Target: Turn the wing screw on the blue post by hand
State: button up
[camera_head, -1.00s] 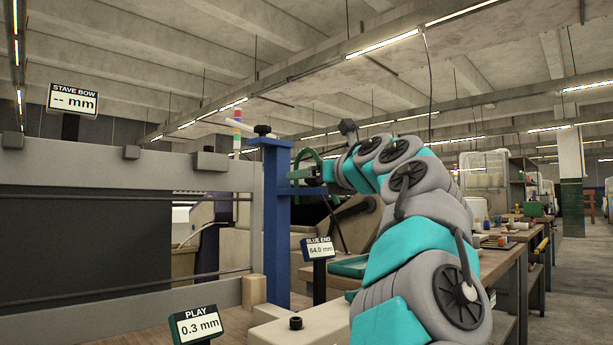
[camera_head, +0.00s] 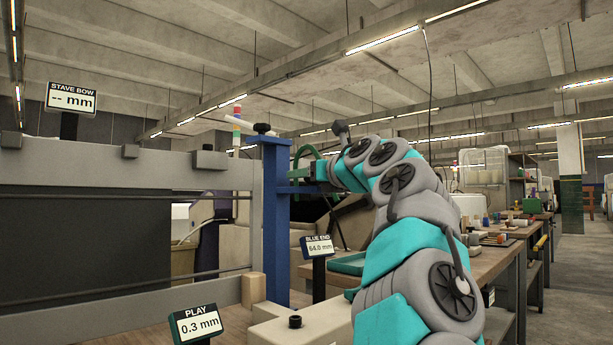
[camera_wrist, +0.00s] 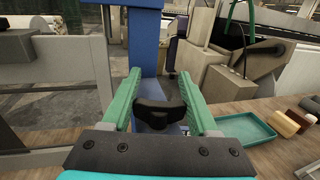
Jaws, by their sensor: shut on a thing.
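The blue post (camera_head: 276,215) stands upright at the right end of the grey frame; it also shows in the wrist view (camera_wrist: 145,45). The black wing screw (camera_wrist: 158,114) sits low on the near side of the post in the wrist view. My gripper (camera_wrist: 160,98) has its two green fingers either side of the wing screw, shut on it. In the head view my gripper (camera_head: 305,178) reaches the post's right side at upper height; the wing screw is hidden there.
Displays read PLAY 0.3 mm (camera_head: 197,323), BLUE END 64.0 mm (camera_head: 318,247) and STAVE BOW "-- mm" (camera_head: 71,98). A green tray (camera_wrist: 243,135) and rollers (camera_wrist: 288,122) lie on the wooden table to the right.

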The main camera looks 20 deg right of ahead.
jog(key=c, duration=0.6)
jog(key=shift+r+m+h+p, duration=0.1)
jog(key=shift+m+h+p, duration=0.4)
jog(key=shift+h, duration=0.2)
jog(key=shift+d+m+h+p, duration=0.1)
jog(key=shift+m+h+p, duration=0.35)
jog(key=shift+h, duration=0.25)
jog(key=h+p, duration=0.1)
jog(key=m+h+p, duration=0.1)
jog(key=p, duration=0.1)
jog(key=m+h+p, duration=0.1)
jog(key=h, duration=0.1)
jog(key=shift+d+r+m+g, duration=0.25)
jog(key=shift+d+g, duration=0.05)
jog(key=shift+d, duration=0.05)
jog(key=m+h+p, duration=0.1)
jog(key=p, duration=0.1)
jog(key=shift+s+d+f+g+p, duration=0.1)
jog(key=shift+d+g+p, duration=0.1)
jog(key=shift+g+p, duration=0.15)
jog(key=shift+h, duration=0.5)
jog(key=shift+d+f+m+p, duration=0.2)
jog(key=shift+m+p, duration=0.1)
jog(key=shift+p, duration=0.15)
